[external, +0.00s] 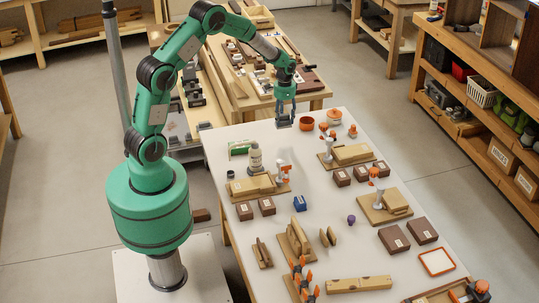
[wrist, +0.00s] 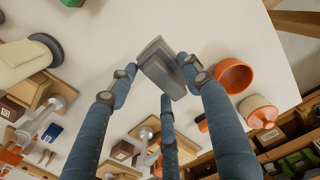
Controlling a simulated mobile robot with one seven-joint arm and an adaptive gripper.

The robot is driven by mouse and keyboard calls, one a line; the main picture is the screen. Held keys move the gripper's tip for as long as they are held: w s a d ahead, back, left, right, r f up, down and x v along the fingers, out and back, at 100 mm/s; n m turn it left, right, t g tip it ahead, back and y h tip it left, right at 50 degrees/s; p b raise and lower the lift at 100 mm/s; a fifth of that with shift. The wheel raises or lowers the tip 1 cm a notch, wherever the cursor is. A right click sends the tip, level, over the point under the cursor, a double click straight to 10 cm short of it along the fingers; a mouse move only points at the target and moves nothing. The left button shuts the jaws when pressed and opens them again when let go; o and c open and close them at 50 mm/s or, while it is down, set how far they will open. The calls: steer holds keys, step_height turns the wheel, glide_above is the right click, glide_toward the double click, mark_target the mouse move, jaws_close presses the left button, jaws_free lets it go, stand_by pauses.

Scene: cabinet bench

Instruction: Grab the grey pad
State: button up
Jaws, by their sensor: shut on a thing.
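The grey pad (wrist: 158,68) is a small dark grey block, held between the fingertips of my gripper (wrist: 160,80) in the wrist view. My gripper has blue fingers and is shut on the pad. In the external view my gripper (external: 285,108) points down over the far end of the white table (external: 235,143), with the pad (external: 284,122) small at its tips. I cannot tell exactly how far the pad is above the table.
An orange bowl (external: 306,124) and an orange-lidded pot (external: 334,116) stand right of my gripper. Wooden fixtures and brown boxes fill the table's middle. A wooden bench (external: 238,95) stands behind.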

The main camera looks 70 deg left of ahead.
steer(key=shift+r, duration=0.8)
